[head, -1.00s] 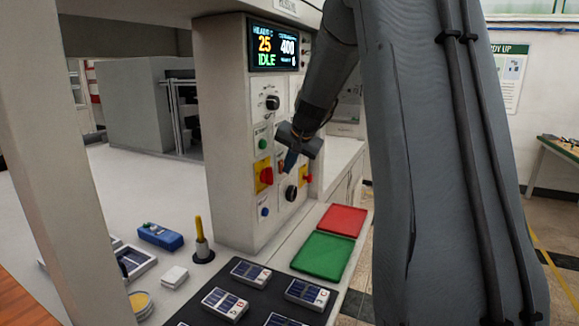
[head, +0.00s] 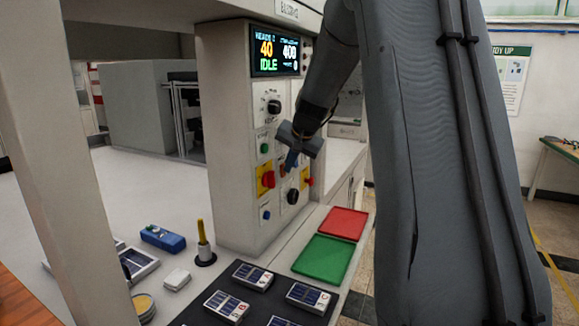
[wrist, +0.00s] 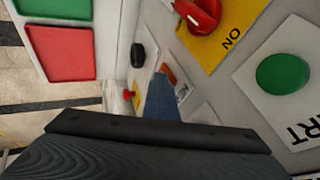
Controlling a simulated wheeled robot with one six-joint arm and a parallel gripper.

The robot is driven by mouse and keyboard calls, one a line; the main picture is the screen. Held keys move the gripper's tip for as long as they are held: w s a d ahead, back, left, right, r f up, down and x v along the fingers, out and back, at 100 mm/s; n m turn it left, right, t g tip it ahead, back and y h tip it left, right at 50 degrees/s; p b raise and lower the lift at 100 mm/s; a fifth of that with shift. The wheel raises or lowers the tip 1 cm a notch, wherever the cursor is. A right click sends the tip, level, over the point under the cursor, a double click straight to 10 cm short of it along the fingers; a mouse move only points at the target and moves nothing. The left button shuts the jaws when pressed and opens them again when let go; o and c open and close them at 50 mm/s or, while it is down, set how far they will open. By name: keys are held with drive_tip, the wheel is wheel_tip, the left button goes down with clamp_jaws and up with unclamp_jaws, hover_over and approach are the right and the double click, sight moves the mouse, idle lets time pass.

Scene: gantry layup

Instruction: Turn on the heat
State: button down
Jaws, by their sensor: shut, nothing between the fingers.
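The control panel (head: 229,150) stands upright on the bench. Its display (head: 275,50) shows an orange 40, a white 400 and a green IDLE. A small orange-red switch (wrist: 168,73) sits on the panel right by my fingertips; my fingers partly hide it. My gripper (head: 291,165) is shut and empty, close against the panel; its blue fingers (wrist: 161,98) also show in the wrist view. I cannot tell whether they touch the switch. A red rotary switch on a yellow plate (head: 268,180) is just left of the fingers, with its ON label in the wrist view.
The panel also carries a green START button (head: 264,149), black knobs (head: 273,106), a blue button (head: 266,216) and a red button (head: 308,182). Below lie a green tray (head: 322,259), a red tray (head: 343,223) and solar cells on a dark mat (head: 253,276).

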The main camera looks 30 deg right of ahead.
drive_tip(key=s+d+r+b, duration=0.2)
drive_tip(key=s+r+b, duration=0.1)
drive_tip(key=s+r, duration=0.5)
drive_tip(key=shift+s+d+r+b, duration=0.2)
drive_tip(key=shift+s+r+b, duration=0.15)
drive_tip(key=shift+s+b, duration=0.1)
drive_tip(key=f+b, duration=0.1)
drive_tip(key=b, duration=0.4)
drive_tip(key=shift+s+d+f, duration=0.1)
drive_tip(key=shift+f, duration=0.1)
drive_tip(key=shift+s+b, duration=0.1)
drive_tip(key=shift+b, duration=0.7)
